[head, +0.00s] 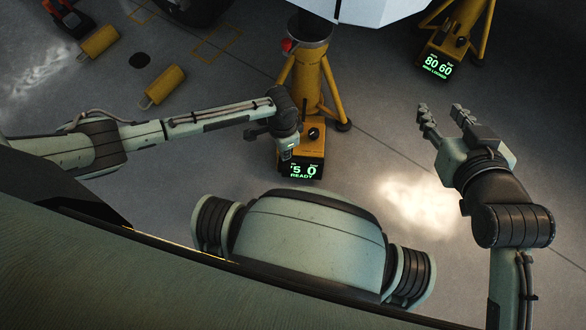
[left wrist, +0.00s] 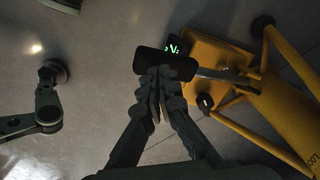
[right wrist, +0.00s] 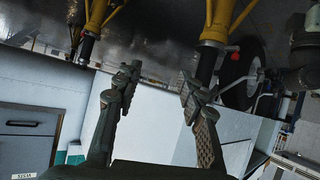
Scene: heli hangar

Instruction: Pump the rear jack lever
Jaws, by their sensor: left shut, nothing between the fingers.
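The yellow jack (head: 309,75) stands in front of me; its display (head: 300,171) reads "5 0 READY", the first figure partly cut off. Its lever is a grey bar (left wrist: 222,76) ending in a black grip (left wrist: 160,64) in the left wrist view. My left gripper (head: 287,150) is shut and empty beside the jack's base box. In the left wrist view its fingertips (left wrist: 163,78) appear right at the black grip; I cannot tell whether they touch it. The lever is mostly hidden by my arm in the head view. My right gripper (head: 442,112) is open and empty, away from the jack.
Another yellow jack (head: 440,38) at the upper right has a display reading "80 60" and a locked label. Yellow chocks (head: 163,85) lie on the floor at upper left. A pale fuselage (head: 365,8) hangs above. The floor between the jacks is clear.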

